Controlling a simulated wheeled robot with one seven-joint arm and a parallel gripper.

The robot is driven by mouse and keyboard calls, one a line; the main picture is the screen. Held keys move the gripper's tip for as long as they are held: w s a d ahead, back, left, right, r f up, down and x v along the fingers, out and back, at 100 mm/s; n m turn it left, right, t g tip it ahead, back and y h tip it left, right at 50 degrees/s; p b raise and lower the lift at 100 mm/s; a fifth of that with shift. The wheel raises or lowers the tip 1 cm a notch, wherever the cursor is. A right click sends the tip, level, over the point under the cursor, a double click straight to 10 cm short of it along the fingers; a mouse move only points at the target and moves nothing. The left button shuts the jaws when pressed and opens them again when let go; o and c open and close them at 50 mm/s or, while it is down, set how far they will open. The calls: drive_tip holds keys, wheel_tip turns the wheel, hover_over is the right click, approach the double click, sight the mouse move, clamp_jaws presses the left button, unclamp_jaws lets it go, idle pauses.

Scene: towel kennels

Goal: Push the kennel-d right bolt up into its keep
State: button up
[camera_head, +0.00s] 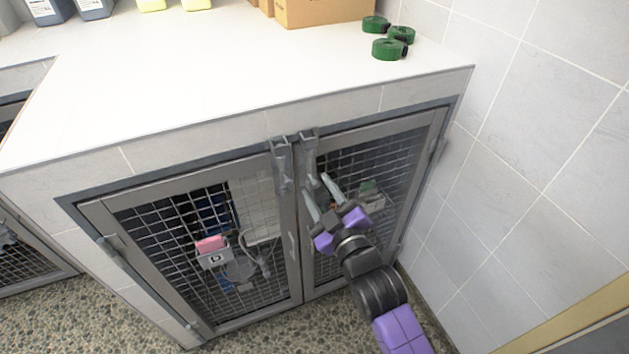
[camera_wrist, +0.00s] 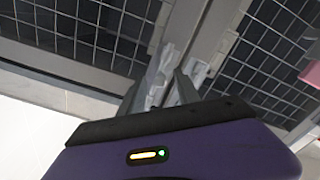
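The kennel-d right bolt (camera_head: 308,154) is a grey metal bolt at the top inner corner of the right mesh door (camera_head: 408,160). In the wrist view the bolt (camera_wrist: 159,74) shows upside down near the fingers. My gripper (camera_head: 317,184) is open, its two pale fingers apart just below the bolt's lower end. In the wrist view my gripper (camera_wrist: 158,95) has one finger on each side of the bolt, with no clear contact. Whether the bolt's tip is in its keep cannot be told.
A matching left bolt (camera_head: 281,166) stands close beside it on the left mesh door (camera_head: 150,215). The white counter (camera_head: 200,90) overhangs above, with green rolls (camera_head: 389,49). A tiled wall (camera_head: 520,150) bounds the right.

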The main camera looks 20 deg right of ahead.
sight(317, 186)
drive_tip(key=shift+w, duration=1.6)
clamp_jaws()
